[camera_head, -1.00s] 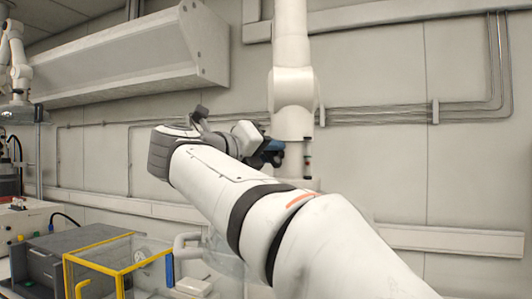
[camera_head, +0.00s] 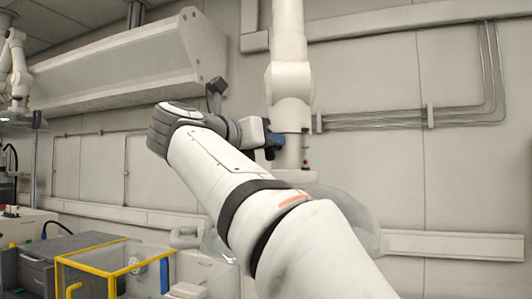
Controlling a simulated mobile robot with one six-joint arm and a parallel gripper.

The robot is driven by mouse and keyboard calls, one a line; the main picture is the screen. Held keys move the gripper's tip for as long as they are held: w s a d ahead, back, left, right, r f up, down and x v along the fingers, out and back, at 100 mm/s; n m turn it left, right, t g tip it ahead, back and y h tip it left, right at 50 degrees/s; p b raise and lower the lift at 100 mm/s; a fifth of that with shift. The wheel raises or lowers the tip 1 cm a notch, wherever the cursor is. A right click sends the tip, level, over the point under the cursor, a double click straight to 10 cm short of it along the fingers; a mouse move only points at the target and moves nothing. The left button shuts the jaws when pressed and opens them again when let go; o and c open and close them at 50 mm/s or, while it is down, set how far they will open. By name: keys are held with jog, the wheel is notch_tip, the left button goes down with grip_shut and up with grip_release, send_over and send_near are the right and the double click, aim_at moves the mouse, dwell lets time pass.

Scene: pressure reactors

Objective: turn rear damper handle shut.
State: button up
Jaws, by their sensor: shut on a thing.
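The rear extraction arm, a white vertical duct (camera_head: 289,85) with a thick joint, hangs in front of the wall at centre. A clear hood (camera_head: 352,215) shows at its lower end, partly behind my arm. My gripper (camera_head: 275,147) is at the left side of the duct, just below the thick joint. It is shut on the damper handle, a small dark blue part there. The handle is mostly hidden by the fingers, so its exact angle cannot be told. A small red and green marked part stands just right of the fingers.
A yellow-framed clear box (camera_head: 104,268) and a grey case (camera_head: 52,255) stand at lower left. A white sloped canopy (camera_head: 130,60) juts from the wall at upper left. Pipes (camera_head: 380,120) run along the wall. The right side is open.

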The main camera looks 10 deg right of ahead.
jog(key=shift+m+b, duration=0.5)
jog(key=shift+m, duration=0.5)
jog(key=o, duration=0.8)
jog(key=v, duration=0.8)
jog(key=shift+d, duration=0.1)
